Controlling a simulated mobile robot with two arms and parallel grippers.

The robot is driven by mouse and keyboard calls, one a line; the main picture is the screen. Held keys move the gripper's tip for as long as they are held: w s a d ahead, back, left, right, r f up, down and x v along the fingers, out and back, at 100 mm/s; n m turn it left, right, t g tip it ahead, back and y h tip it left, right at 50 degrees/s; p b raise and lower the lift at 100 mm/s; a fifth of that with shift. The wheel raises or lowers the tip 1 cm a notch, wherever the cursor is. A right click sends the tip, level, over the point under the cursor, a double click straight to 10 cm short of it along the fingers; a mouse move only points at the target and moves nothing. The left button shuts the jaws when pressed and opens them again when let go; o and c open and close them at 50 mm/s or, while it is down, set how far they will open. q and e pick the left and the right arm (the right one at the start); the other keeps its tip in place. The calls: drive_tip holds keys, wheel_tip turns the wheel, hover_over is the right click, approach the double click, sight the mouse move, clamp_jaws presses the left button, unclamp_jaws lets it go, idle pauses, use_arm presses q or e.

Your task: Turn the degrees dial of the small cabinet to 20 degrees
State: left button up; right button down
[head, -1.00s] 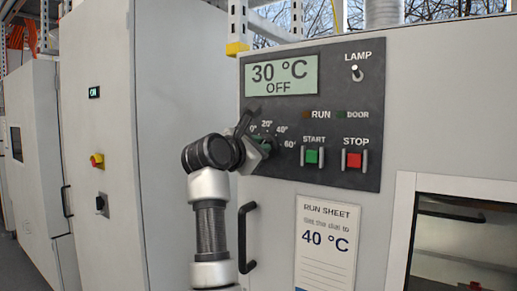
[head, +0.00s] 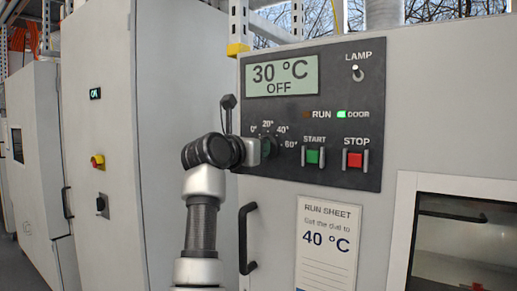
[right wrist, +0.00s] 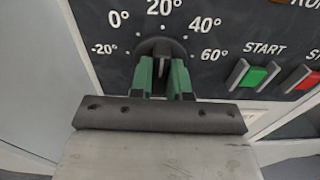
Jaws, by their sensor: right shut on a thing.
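The degrees dial is a dark round knob (right wrist: 162,47) on the black control panel (head: 330,187). Its scale runs from -20° to 60°, and in the right wrist view the knob sits below the 20° mark. My right gripper (right wrist: 165,78) is shut on the dial, its green fingers on both sides of the knob. The knob's pointer is hard to read there. In the head view my right gripper (head: 262,151) covers most of the dial. The display (head: 282,75) reads 30 °C, OFF. My left gripper is not in view.
Right of the dial are a green START button (head: 313,157) and a red STOP button (head: 354,160). A LAMP switch (head: 358,73) is above. A run sheet (head: 326,240) reading 40 °C and a black handle (head: 247,238) are below. A tall cabinet (head: 180,150) stands left.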

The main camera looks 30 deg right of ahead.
idle(0.3)
drive_tip(key=c, duration=1.1)
unclamp_jaws()
drive_tip(key=shift+b+v, duration=2.35)
drive_tip(key=shift+v, duration=3.1)
